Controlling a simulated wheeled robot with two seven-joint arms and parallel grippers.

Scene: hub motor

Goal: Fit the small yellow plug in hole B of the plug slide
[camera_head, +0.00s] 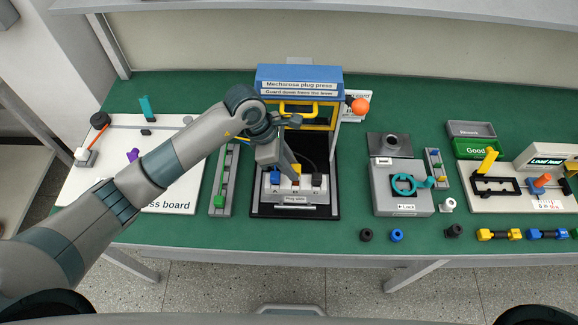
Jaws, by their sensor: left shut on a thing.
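The plug slide (293,198) is a light grey block at the foot of the plug press. A blue plug (275,176) stands at its left position, and a dark spot shows at its right position. My left gripper (295,171) reaches down over the middle of the slide and is shut on the small yellow plug (296,168). Only a little yellow shows at the fingertips. The middle hole is hidden by the gripper, so I cannot tell whether the plug is in it or just above it. My right gripper is out of view.
The blue-topped press (299,80) with its yellow guard bar (298,108) stands just behind my gripper. A rail with a green slider (220,200) lies left of the slide. A grey lock fixture (402,200) stands to the right. Black and blue rings (397,235) lie near the front edge.

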